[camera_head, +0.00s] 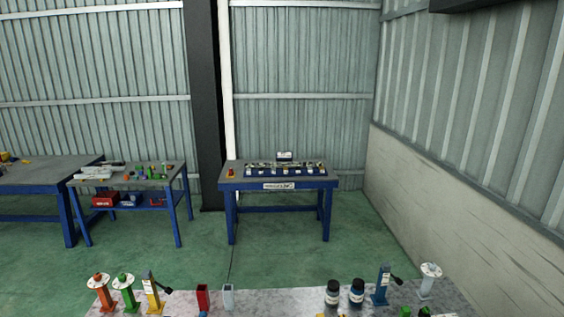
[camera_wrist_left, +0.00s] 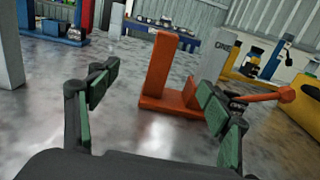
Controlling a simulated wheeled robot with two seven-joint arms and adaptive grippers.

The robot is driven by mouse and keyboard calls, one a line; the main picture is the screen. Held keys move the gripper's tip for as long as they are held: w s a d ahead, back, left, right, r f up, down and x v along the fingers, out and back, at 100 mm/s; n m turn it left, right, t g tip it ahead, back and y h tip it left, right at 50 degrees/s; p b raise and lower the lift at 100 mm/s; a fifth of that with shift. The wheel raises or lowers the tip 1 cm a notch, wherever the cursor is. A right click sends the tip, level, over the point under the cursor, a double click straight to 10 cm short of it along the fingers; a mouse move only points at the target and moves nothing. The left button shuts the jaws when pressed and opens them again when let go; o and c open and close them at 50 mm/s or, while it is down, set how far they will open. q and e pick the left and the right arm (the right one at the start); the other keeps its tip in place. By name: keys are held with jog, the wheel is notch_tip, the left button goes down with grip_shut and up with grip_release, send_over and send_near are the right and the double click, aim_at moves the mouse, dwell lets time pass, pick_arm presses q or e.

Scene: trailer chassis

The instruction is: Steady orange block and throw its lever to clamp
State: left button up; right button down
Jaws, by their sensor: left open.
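The orange block (camera_wrist_left: 160,70) stands on the shiny grey tabletop in the left wrist view, an upright plate on a base. The block shows beyond the gap, towards the right finger, which covers part of the base's right side. I cannot tell whether that finger touches it. My right gripper is in neither view.
A yellow fixture (camera_wrist_left: 238,72) and a blue-handled post stand behind the block to the right. A grey post (camera_wrist_left: 10,50) stands at far left. In the head view, colored posts (camera_head: 128,296) and dark jars (camera_head: 357,293) line the near table (camera_head: 260,301). Blue-framed workbenches stand beyond.

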pick_arm(q)
jog(key=s, duration=1.2)
